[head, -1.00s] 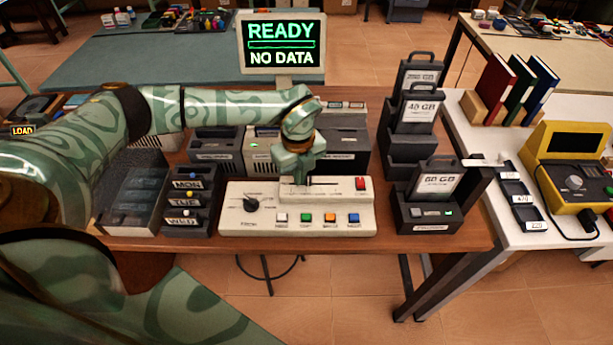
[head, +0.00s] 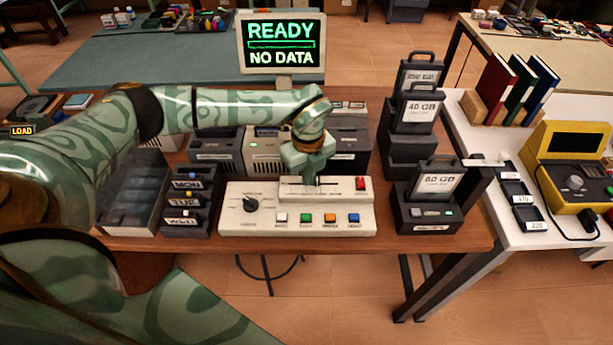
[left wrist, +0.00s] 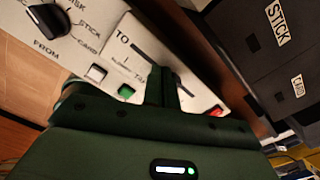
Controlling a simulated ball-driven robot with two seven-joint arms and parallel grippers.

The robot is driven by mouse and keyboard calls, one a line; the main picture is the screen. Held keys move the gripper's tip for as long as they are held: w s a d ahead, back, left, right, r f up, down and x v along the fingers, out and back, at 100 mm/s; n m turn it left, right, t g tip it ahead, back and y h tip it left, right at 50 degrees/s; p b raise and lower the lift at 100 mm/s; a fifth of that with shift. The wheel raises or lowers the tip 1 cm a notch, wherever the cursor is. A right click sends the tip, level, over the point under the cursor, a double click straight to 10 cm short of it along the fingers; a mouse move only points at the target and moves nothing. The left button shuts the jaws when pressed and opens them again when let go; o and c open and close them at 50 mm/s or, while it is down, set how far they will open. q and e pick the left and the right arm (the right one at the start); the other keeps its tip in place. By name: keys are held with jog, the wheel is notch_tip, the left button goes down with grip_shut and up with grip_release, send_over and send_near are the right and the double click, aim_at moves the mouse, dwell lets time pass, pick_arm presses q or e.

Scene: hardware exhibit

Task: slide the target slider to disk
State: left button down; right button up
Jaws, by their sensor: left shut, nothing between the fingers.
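The control panel (head: 290,219) is a cream box on the wooden table. Its dark slider slot (head: 332,184) runs left to right along the raised back part. In the left wrist view the slot (left wrist: 139,48) lies beside the printed word TO. My left gripper (head: 305,182) points down onto the slot, shut with nothing between its fingers. In the left wrist view its fingertips (left wrist: 162,80) cover part of the slot. The slider knob is not clearly visible there, and I cannot tell whether the fingers touch it. My right gripper is out of view.
A black rotary knob (head: 251,205), a red switch (head: 361,184) and a row of coloured buttons sit on the panel. A monitor (head: 282,45) behind reads READY, NO DATA. Dark drive units stand close behind, labelled trays (head: 189,202) at left and a cartridge dock (head: 428,215) at right.

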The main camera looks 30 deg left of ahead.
pick_arm(q)
jog(key=shift+w+d, duration=0.1)
jog(key=shift+d, duration=0.1)
jog(key=shift+a+p, duration=0.25)
jog(key=shift+p, duration=0.15)
dwell(0.3)
notch_tip(320, 180, up, 7)
jog(key=p, duration=0.6)
jog(key=shift+s, duration=0.2)
